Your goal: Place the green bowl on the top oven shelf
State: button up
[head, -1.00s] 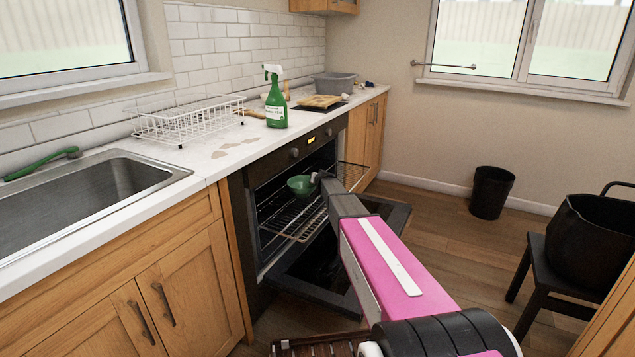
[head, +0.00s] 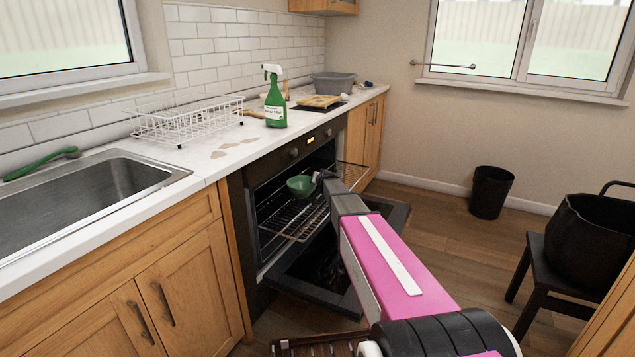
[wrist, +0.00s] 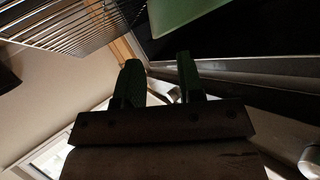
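The green bowl (head: 300,187) is in the oven opening, upright or slightly tilted, above a wire shelf (head: 290,219). I cannot tell whether it rests on a shelf. My gripper (head: 318,177) is at the bowl's right side in the head view, small and partly hidden by my arm. In the wrist view, my gripper (wrist: 159,75) has its two dark fingers apart with a clear gap between them. The bowl (wrist: 185,14) is cut off at the top edge, apart from the fingertips in the picture. A wire shelf (wrist: 75,25) shows at upper left there.
The oven door (head: 320,280) hangs open under my arm. The worktop (head: 215,150) above carries a green spray bottle (head: 276,105) and a white dish rack (head: 185,122). A black bin (head: 490,192) stands on the floor at right.

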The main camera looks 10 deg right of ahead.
jog(key=s+f+n+g, duration=0.1)
jog(key=s+f+g, duration=0.2)
jog(key=s, duration=1.3)
jog(key=s+f+n+g, duration=0.1)
jog(key=s+f+g, duration=0.2)
jog(key=s, duration=1.4)
jog(key=s+f+n+g+h, duration=0.1)
jog(key=s+f+g, duration=0.2)
jog(key=s, duration=1.4)
jog(key=g, duration=0.3)
jog(key=shift+f+g, duration=0.15)
jog(key=shift+g, duration=0.25)
jog(key=shift+w+a, duration=0.1)
